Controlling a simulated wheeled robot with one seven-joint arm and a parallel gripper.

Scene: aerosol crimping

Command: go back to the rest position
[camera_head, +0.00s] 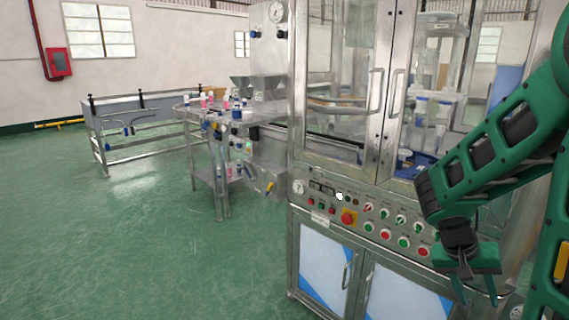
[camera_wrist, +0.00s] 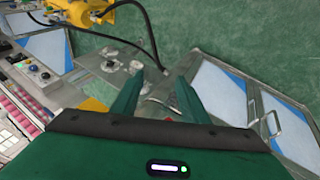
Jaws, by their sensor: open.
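My gripper (camera_head: 474,288) is at the lower right in the head view, at the end of my green arm, in front of the steel machine cabinet (camera_head: 322,217). It points downward. In the wrist view my gripper (camera_wrist: 158,88) shows two green fingers spread apart with nothing between them. The cabinet's blue-and-white door panels (camera_wrist: 222,90) lie beyond the fingers in that view.
The cabinet has glass doors (camera_head: 345,75) above and a control panel with colored buttons (camera_head: 370,226). A filling table (camera_head: 205,112) with small bottles stands left of it. Green floor (camera_head: 140,240) is clear at left. A yellow machine (camera_wrist: 88,10) shows in the wrist view.

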